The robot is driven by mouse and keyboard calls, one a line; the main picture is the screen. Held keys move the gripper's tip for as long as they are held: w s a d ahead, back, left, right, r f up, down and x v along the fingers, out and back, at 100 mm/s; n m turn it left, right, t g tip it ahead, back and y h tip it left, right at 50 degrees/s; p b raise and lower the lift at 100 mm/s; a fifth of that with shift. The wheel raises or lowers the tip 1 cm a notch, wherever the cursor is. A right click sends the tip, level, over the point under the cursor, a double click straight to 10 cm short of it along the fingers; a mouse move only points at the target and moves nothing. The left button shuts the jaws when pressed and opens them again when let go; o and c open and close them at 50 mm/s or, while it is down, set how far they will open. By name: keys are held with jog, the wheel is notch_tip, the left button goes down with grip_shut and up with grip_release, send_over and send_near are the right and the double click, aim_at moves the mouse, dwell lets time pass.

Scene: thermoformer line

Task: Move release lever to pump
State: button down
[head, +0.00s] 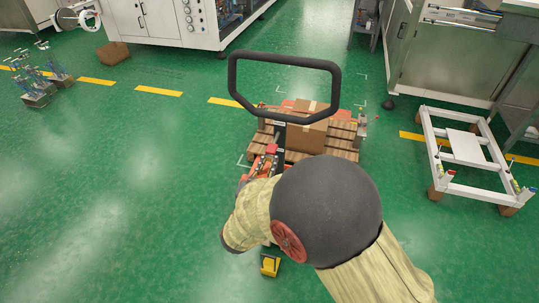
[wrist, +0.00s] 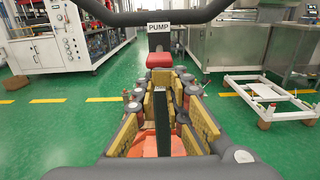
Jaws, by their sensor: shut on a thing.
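The red release lever (wrist: 160,59) sits on the post of the pallet jack, just below the white PUMP label (wrist: 158,28) in the wrist view. In the head view the red lever (head: 271,149) shows small beside my arm. My gripper (wrist: 161,76) has yellow-and-grey fingers that close in at the lever; it is shut on it. The contact itself is partly hidden. In the head view my gripper (head: 262,164) is mostly behind my own arm. The black loop handle (head: 285,58) stands upright above the lever.
A wooden pallet (head: 342,140) with a cardboard box (head: 307,128) lies beyond the handle. Green floor at left is open, apart from a small rack (head: 38,98).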

jog(key=shift+r, duration=0.1)
jog(key=shift+w+d+r+p, duration=0.1)
jog(key=shift+w+r+p, duration=0.05)
jog(key=shift+r+p, duration=0.6)
jog(key=shift+w+r+p, duration=0.1)
jog(key=shift+r+p, duration=0.4)
jog(key=shift+r, duration=0.3)
jog(key=shift+f, duration=0.15)
send_near(270, 152)
jog(key=shift+w, duration=1.3)
jog(key=shift+d+f+p, duration=0.3)
jog(key=shift+d+f, duration=0.1)
jog(key=shift+f, duration=0.05)
